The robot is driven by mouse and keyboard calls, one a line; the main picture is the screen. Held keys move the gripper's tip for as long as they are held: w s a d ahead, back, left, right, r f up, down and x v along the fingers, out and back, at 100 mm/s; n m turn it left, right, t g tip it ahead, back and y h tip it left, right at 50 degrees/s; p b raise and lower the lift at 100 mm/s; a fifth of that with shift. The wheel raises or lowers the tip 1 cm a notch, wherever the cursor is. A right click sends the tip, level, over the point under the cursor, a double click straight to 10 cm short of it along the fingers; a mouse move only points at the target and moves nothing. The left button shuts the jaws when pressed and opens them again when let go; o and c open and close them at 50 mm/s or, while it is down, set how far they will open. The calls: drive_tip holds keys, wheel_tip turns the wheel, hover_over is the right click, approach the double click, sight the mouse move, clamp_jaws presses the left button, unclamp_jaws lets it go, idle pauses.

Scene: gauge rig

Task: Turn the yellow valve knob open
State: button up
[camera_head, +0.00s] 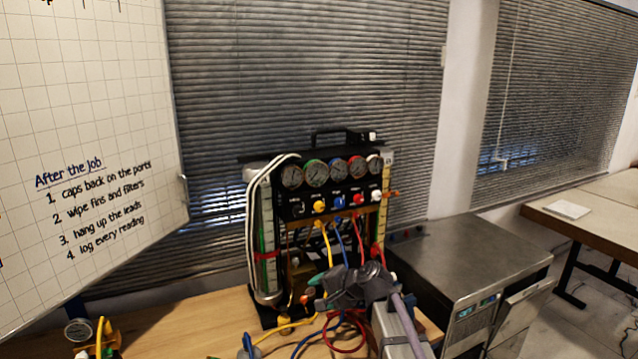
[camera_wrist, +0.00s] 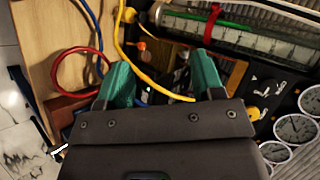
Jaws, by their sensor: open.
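The yellow valve knob (camera_head: 319,207) is on the front panel of the gauge rig (camera_head: 297,209), below the row of round gauges. It shows in the wrist view (camera_wrist: 253,113) to the right of the right finger, partly cut off by my gripper's body. My gripper (camera_head: 317,289) is low in front of the rig, below the knob and apart from it. In the wrist view my gripper (camera_wrist: 162,62) has its teal fingers spread wide, with no object held between them. Yellow and red hoses lie beyond the fingers.
A blue knob (camera_head: 339,202) and a red knob (camera_head: 358,199) sit right of the yellow one. Yellow, blue and red hoses hang from the panel onto the wooden table (camera_head: 190,318). A grey metal box (camera_head: 470,262) stands to the right. A whiteboard (camera_head: 85,130) is at the left.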

drive_tip(key=w+r+m+t+y+p, duration=0.1)
drive_tip(key=w+r+m+t+y, duration=0.1)
drive_tip(key=w+r+m+t, duration=0.4)
drive_tip(key=m+t+h, duration=0.4)
drive_tip(key=m, duration=1)
approach(320, 208)
drive_tip(key=shift+n, duration=0.3)
drive_tip(key=b+x, duration=0.1)
drive_tip(key=x, duration=1)
drive_tip(key=c, duration=0.9)
